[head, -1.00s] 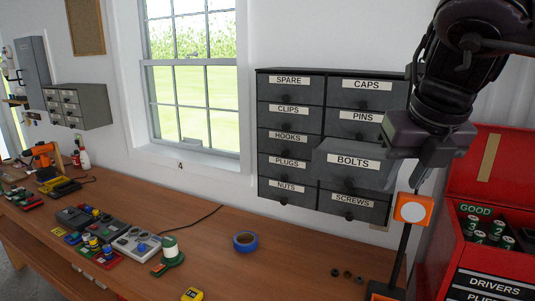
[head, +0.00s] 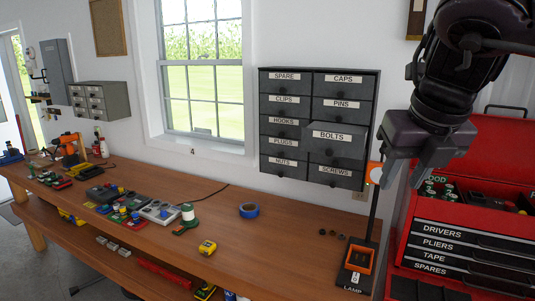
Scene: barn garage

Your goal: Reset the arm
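My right arm comes in from the upper right, and my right gripper (head: 406,178) hangs in front of the wall, right of the drawer cabinet (head: 318,75). Its fingers look parted, with nothing seen between them. The BOLTS drawer (head: 337,137) stands pulled out from the cabinet, and the gripper is apart from it. The gripper partly overlaps the orange lamp head (head: 374,173) in the picture. My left gripper is not in view.
A lamp base (head: 356,266) stands at the bench's right end. A red tool chest (head: 470,240) with its lid up is below and right of the gripper. Blue tape (head: 249,210), a yellow tape measure (head: 207,247) and several small parts lie on the wooden bench (head: 265,260).

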